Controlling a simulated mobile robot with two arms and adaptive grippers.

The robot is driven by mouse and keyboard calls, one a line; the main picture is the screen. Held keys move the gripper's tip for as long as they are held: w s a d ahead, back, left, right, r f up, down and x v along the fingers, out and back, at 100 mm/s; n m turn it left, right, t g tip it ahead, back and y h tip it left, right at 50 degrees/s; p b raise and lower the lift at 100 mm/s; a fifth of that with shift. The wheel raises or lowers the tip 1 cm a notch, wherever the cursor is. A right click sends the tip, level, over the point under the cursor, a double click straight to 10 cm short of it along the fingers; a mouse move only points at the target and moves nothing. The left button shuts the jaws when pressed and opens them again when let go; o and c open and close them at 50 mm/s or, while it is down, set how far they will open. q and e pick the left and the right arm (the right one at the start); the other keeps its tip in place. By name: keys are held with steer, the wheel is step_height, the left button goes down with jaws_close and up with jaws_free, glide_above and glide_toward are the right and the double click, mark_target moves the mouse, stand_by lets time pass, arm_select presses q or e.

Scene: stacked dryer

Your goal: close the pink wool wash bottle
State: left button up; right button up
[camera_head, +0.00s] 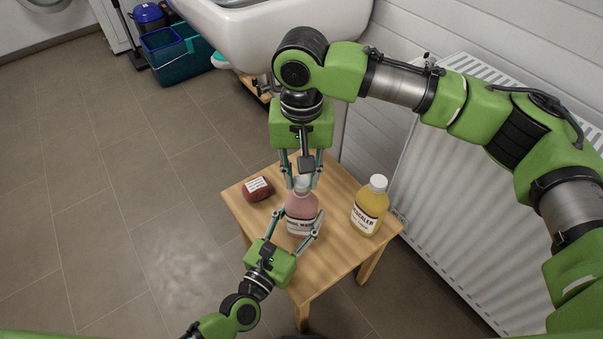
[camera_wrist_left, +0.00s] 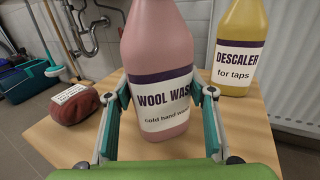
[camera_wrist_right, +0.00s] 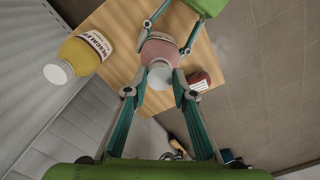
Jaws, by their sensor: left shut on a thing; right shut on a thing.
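The pink wool wash bottle (camera_head: 301,212) stands upright on the small wooden table. Its label reads "WOOL WASH" in the left wrist view (camera_wrist_left: 160,75). My left gripper (camera_head: 295,228) is shut around the bottle's body from the near side, one finger on each side. My right gripper (camera_head: 302,183) reaches down from above and is shut on the white cap (camera_wrist_right: 160,75) at the bottle's top. In the right wrist view the cap is between the two fingertips, over the bottle's mouth. I cannot tell whether the cap is screwed tight.
A yellow descaler bottle (camera_head: 369,206) with a white cap stands to the right on the wooden table (camera_head: 327,273). A dark red labelled item (camera_head: 257,189) lies at the left. A white radiator (camera_head: 440,190) is to the right, and a sink (camera_head: 270,35) is behind.

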steer(key=shift+f, duration=0.6)
steer(key=m, duration=0.3)
steer(key=shift+m, duration=0.4)
steer(key=m, duration=0.6)
steer(key=shift+a, duration=0.1)
steer(key=m, duration=0.6)
steer(key=shift+m, duration=0.3)
steer(key=m, duration=0.4)
steer(key=shift+w, duration=0.15)
steer(key=o, duration=0.7)
steer(key=shift+c, duration=0.2)
steer(key=shift+c, duration=0.4)
